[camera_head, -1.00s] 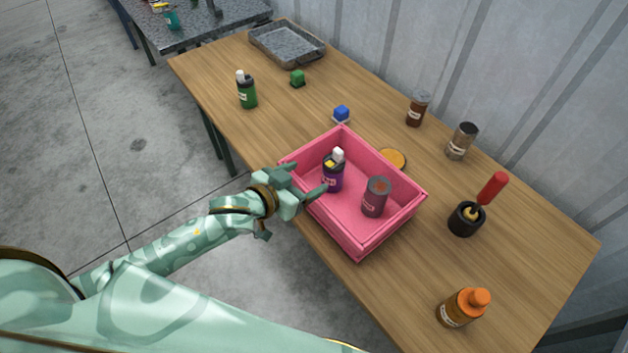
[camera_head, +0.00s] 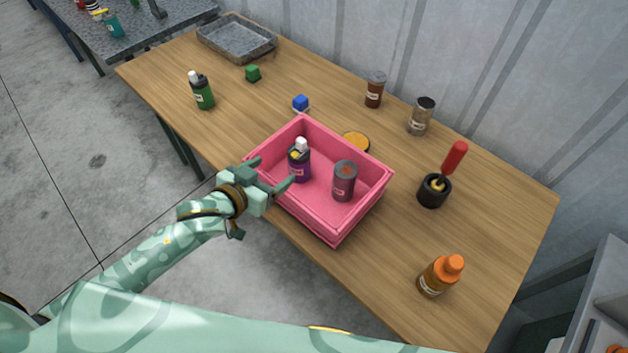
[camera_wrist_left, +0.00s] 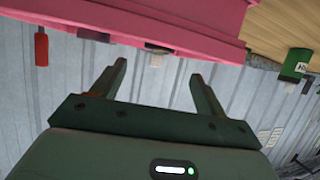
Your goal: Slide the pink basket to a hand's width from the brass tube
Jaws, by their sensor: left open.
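The pink basket (camera_head: 308,217) stands on the wooden table by its near edge. In the left wrist view the basket (camera_wrist_left: 150,18) fills the top, beyond the open left gripper (camera_wrist_left: 158,70). My right gripper is not in view.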

